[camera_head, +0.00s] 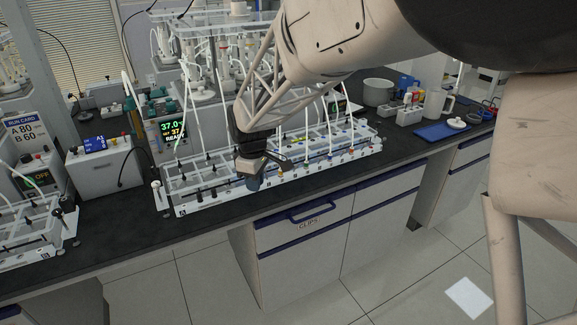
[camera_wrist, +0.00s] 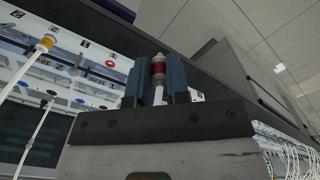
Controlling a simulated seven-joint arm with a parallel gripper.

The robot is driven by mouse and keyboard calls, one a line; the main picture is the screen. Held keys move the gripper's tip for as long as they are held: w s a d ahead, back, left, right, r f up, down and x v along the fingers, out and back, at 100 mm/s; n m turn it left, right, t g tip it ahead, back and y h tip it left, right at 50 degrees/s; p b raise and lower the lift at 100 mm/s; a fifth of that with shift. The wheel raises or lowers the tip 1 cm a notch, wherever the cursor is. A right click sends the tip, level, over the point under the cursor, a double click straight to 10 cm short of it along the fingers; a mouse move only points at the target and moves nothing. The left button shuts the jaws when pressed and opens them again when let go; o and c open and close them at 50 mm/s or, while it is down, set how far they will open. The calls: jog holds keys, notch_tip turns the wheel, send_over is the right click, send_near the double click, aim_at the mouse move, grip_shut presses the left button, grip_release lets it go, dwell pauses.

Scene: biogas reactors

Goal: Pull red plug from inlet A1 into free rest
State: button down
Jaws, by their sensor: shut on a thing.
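My gripper (camera_head: 252,178) is low at the front rail of the reactor rack (camera_head: 215,199) in the head view. In the wrist view, its two blue fingers (camera_wrist: 159,78) are shut on a white plug with a red band, the red plug (camera_wrist: 158,68). The plug lies between the fingers, with its pale tip showing against the dark counter edge. In the head view the plug is hidden by the gripper. Inlet A1 and the free rest cannot be picked out with certainty.
A plug with a yellow band (camera_wrist: 45,44) and its white tube stand on the rack's left part in the wrist view. Tubes and bottles rise behind my gripper. A controller reading 37.0 (camera_head: 172,130) stands at the left. The counter's front strip (camera_head: 140,232) is clear.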

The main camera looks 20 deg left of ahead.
send_near(229, 195)
jog(key=shift+w+a, duration=0.35)
jog(key=shift+w, duration=0.15)
jog(key=shift+f, duration=0.3)
jog(key=shift+f, duration=2.25)
jog(key=shift+f, duration=1)
dwell(1.8)
jog(key=c, duration=1)
grip_release()
jog(key=shift+r, duration=0.1)
jog(key=shift+r, duration=3.85)
